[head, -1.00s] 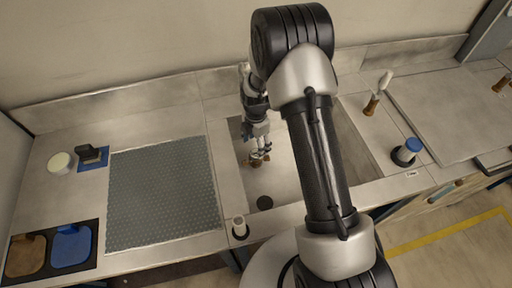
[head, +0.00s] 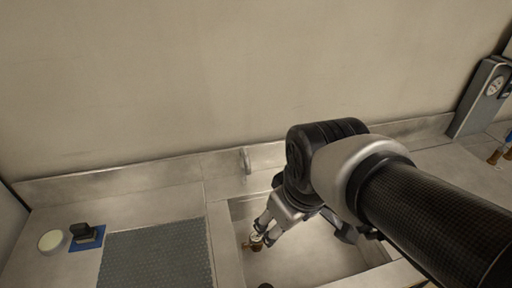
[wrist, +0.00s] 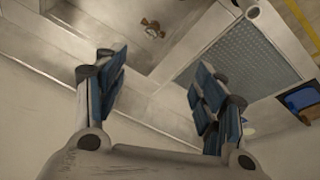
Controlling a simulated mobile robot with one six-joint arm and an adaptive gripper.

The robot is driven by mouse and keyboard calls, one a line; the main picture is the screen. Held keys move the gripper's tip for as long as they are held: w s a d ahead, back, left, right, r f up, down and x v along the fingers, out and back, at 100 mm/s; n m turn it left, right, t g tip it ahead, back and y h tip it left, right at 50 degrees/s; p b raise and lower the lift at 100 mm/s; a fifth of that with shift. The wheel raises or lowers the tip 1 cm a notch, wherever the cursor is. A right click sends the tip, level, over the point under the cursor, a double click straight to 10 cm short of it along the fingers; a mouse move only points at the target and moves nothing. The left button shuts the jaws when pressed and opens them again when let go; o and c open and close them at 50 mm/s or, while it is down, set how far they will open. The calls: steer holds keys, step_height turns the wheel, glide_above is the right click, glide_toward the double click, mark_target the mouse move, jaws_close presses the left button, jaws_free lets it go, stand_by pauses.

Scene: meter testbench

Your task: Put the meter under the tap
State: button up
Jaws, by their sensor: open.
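The meter (head: 254,244), a small brass body with a pale face, lies on the floor of the sink (head: 300,262) near its left wall. In the wrist view the meter (wrist: 152,28) shows beyond the fingertips, between the two fingers and apart from them. My gripper (head: 266,230) is open and empty over the left part of the sink, and its fingertips overlap the meter in the head view. It also shows in the wrist view (wrist: 160,75) with fingers spread. The tap (head: 245,160) is a short metal spout at the back wall, behind the sink.
A grey textured mat (head: 155,258) lies left of the sink. A black block (head: 82,231) on a blue pad and a round pale container (head: 51,240) stand farther left. A grey gauge unit (head: 481,97) stands at the far right. My arm hides much of the right side.

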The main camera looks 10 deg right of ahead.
steer(key=s+m, duration=0.4)
steer(key=s, duration=0.2)
steer(key=shift+s+r+t, duration=0.3)
steer(key=shift+s+t, duration=0.05)
steer(key=shift+t, duration=0.05)
